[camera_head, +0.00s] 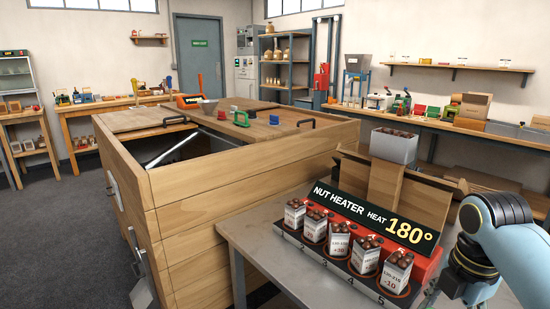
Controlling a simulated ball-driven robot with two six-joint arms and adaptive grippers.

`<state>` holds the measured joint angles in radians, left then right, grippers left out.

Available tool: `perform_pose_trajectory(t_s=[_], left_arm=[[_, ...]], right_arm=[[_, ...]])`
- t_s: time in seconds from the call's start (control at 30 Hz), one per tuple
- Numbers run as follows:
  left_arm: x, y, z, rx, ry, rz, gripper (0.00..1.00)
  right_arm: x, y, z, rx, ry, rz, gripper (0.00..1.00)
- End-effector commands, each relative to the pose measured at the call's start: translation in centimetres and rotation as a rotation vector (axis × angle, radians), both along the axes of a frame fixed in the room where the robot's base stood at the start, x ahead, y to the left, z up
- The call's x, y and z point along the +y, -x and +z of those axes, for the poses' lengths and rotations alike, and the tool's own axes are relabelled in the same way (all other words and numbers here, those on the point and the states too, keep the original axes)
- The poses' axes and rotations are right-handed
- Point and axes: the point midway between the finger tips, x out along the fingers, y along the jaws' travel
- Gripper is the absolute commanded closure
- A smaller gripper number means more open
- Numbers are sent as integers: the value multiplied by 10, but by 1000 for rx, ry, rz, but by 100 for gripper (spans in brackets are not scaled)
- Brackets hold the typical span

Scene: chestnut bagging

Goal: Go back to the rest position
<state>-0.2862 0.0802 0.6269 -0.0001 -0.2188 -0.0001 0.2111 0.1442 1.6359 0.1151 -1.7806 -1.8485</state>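My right arm (500,225) reaches in from the lower right, pale blue with dark joints. Its dark end (462,285) is at the bottom edge, close to the right end of the nut heater. Only a small part of the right gripper may show there, and its fingers cannot be made out. My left arm and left gripper are not in the picture. The nut heater (372,221) reads "HEAT 180°" and stands on a grey table (262,238). Several white bags of chestnuts (340,240) stand upright in its numbered front slots.
A large wooden chest (215,205) stands left of the heater, its top partly open. A scoop (141,292) hangs on its side. A grey bin of chestnuts (393,146) and cardboard (385,185) are behind the heater. Workbenches line the walls. The dark floor (55,240) at left is clear.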

Motion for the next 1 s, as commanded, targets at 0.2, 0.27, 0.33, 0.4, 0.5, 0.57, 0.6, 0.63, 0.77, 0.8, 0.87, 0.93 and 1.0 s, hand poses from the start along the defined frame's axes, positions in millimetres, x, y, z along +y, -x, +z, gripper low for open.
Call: perform_pose_trajectory(t_s=[0.2,0.27,0.33,0.4,0.5,0.57,0.6,0.63,0.77,0.8,0.87,0.93,1.0], left_arm=[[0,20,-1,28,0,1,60],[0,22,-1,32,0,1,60],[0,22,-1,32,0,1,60],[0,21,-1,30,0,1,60],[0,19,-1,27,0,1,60],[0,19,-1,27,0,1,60],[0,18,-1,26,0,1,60],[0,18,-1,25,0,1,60],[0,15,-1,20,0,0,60],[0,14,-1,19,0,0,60],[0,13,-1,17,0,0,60],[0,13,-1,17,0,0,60],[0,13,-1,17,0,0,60]], right_arm=[[6,49,-10,-64,-12,-358,28],[8,67,-10,-88,-25,-496,28],[12,92,-8,-124,-46,-682,28],[15,114,-4,-159,-74,-864,28],[18,138,5,-194,-115,-1070,28],[20,150,10,-211,-137,-1171,28],[20,157,14,-221,-151,-1232,28],[21,163,16,-227,-163,-1275,28],[24,182,27,-249,-210,-1445,28],[25,188,31,-255,-223,-1492,28],[26,195,36,-263,-244,-1560,28],[27,204,43,-271,-269,-1636,28],[28,212,49,-277,-292,-1709,28]])
